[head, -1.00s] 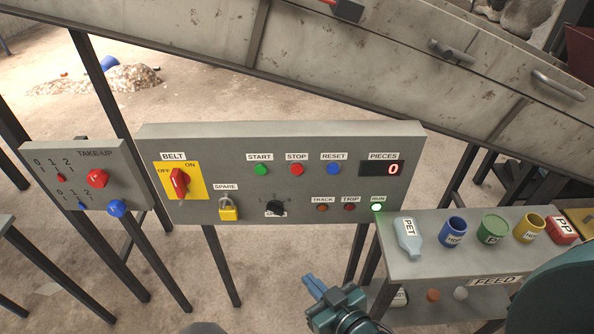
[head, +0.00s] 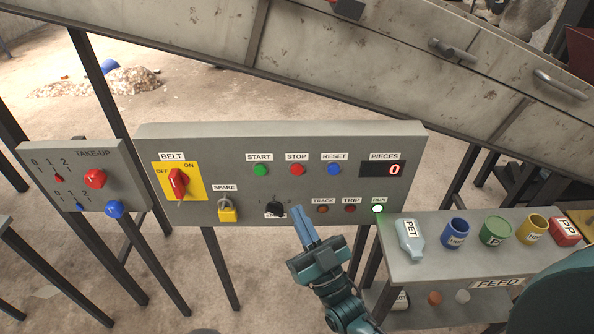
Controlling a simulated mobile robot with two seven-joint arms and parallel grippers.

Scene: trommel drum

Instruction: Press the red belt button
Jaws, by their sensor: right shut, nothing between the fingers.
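The red STOP button (head: 297,170) is on the grey control panel (head: 225,145), between the green START button (head: 260,170) and the blue RESET button (head: 334,169). A red BELT switch (head: 178,182) sits on a yellow plate at the panel's left, upright between OFF and ON. My right gripper (head: 303,212) is shut and empty, its blue fingers pointing up at the panel's lower edge, below the STOP button and apart from it in the picture. The fingertips show beside the black speed knob (head: 274,209) and partly cover its label. My left gripper is not in view.
A yellow padlock (head: 228,211) hangs under SPARE. The green RUN lamp (head: 378,208) is lit and the PIECES display (head: 383,169) reads 0. A feed shelf (head: 435,262) with a bottle and several cups stands right. The take-up panel (head: 85,155) is left.

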